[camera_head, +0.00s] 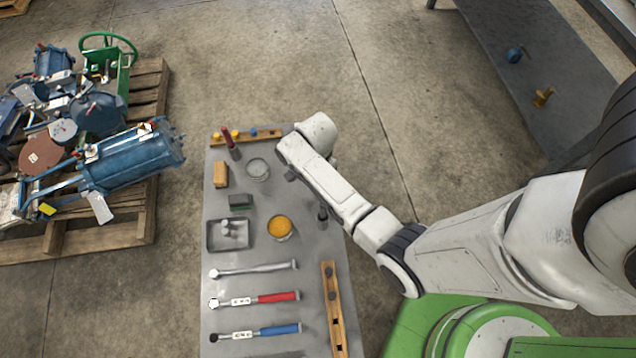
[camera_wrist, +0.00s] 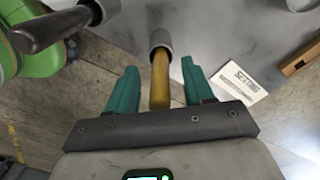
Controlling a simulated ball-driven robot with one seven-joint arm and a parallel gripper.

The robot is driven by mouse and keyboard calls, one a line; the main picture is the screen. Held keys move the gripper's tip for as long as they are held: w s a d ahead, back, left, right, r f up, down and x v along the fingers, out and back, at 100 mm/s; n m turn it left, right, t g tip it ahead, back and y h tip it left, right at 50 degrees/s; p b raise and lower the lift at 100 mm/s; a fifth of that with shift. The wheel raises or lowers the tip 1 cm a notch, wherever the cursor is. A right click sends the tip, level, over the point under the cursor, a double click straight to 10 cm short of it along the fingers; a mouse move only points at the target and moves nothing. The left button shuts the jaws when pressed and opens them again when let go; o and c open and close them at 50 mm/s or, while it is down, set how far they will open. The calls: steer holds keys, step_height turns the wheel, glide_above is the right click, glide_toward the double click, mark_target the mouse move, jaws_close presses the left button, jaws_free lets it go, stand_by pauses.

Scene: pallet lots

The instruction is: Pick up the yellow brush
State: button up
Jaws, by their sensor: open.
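The yellow brush (camera_wrist: 160,78) shows in the wrist view as a yellow-brown handle with a grey collar at its far end. It stands up from the grey table toward the camera. My gripper (camera_wrist: 160,68) is open, with its two teal fingers on either side of the handle. A gap shows on both sides, so neither finger appears to touch it. The bristle end is hidden. In the head view, my arm hides the brush, and my gripper is mostly hidden under my wrist at the table's right side.
A dark-handled tool (camera_wrist: 50,28) with a grey collar stands close by. A white card (camera_wrist: 243,82) lies right. The grey table (camera_head: 228,275) also bears an orange-filled can (camera_head: 280,227), a grey can (camera_head: 257,169), a tray (camera_head: 212,240) and several wrenches. A loaded pallet (camera_head: 135,215) stands left.

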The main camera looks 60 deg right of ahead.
steer(key=shift+f, duration=0.75)
steer(key=shift+c, duration=0.2)
jaws_close()
